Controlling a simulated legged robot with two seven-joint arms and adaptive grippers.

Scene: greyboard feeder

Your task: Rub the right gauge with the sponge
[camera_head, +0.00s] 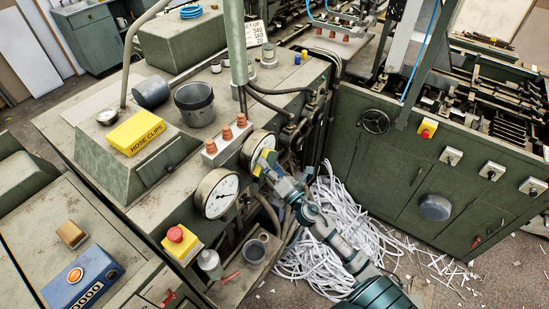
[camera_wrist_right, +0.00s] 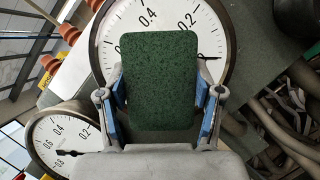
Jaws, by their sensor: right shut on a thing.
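The right gauge (camera_head: 254,146) is a round white dial on the green machine's front, partly hidden by my right gripper (camera_head: 268,170). The gripper is shut on the sponge (camera_head: 265,160), held in front of the dial. In the wrist view the sponge's dark green face (camera_wrist_right: 160,80) is between the two fingers (camera_wrist_right: 160,105). It covers the middle of the right gauge (camera_wrist_right: 103,45), leaving the upper scale and sides visible. I cannot tell whether sponge and dial touch. The left gauge (camera_head: 216,193) also shows in the wrist view (camera_wrist_right: 62,138). My left gripper is out of view.
Orange-brown insulators (camera_head: 227,132) stand just above the gauges. A yellow box with a red button (camera_head: 179,242) and a small grey cup (camera_head: 254,250) are below left. Hoses (camera_wrist_right: 285,125) run right of the gauge. White paper strips (camera_head: 335,225) lie on the floor below my arm.

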